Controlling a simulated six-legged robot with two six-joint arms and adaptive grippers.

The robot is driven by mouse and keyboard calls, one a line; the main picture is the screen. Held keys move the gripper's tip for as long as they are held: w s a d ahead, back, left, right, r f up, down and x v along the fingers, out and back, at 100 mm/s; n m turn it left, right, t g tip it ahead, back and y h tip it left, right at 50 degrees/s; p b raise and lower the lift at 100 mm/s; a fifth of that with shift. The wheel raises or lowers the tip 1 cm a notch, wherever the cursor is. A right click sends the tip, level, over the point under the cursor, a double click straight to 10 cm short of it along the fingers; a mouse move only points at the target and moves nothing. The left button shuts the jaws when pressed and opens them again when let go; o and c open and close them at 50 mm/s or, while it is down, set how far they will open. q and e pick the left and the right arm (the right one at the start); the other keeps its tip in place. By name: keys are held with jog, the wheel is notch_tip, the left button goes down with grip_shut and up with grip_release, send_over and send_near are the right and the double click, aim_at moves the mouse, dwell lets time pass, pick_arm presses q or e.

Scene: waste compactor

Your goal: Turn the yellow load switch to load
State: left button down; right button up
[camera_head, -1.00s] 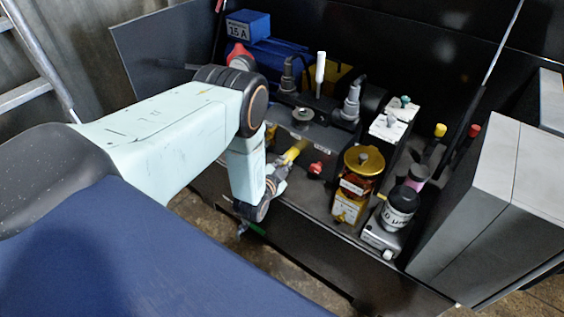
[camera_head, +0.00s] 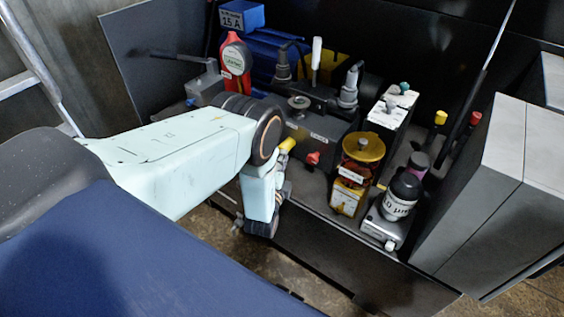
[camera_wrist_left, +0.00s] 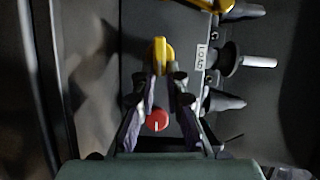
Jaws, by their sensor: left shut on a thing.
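The yellow load switch (camera_wrist_left: 160,52) stands out from a dark panel in the left wrist view, and a white label (camera_wrist_left: 200,57) is to its right. My left gripper (camera_wrist_left: 161,77) has its fingertips on either side of the switch's near end and is shut on it. In the head view the yellow switch (camera_head: 288,145) shows just beyond my left arm, whose links hide most of the gripper. My right gripper is in neither view.
A red knob (camera_wrist_left: 157,120) sits below the switch between the finger links. A red gauge (camera_head: 235,62) stands behind my arm. A grey cabinet (camera_head: 480,190) bounds the right.

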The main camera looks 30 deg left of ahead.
pick_arm(q)
jog(key=shift+a+f+m, duration=0.1)
jog(key=shift+f+m, duration=0.05)
jog(key=shift+m, duration=0.35)
jog(key=c, duration=1.4)
grip_release()
jog(key=v, duration=1.2)
jog(key=shift+f, duration=0.2)
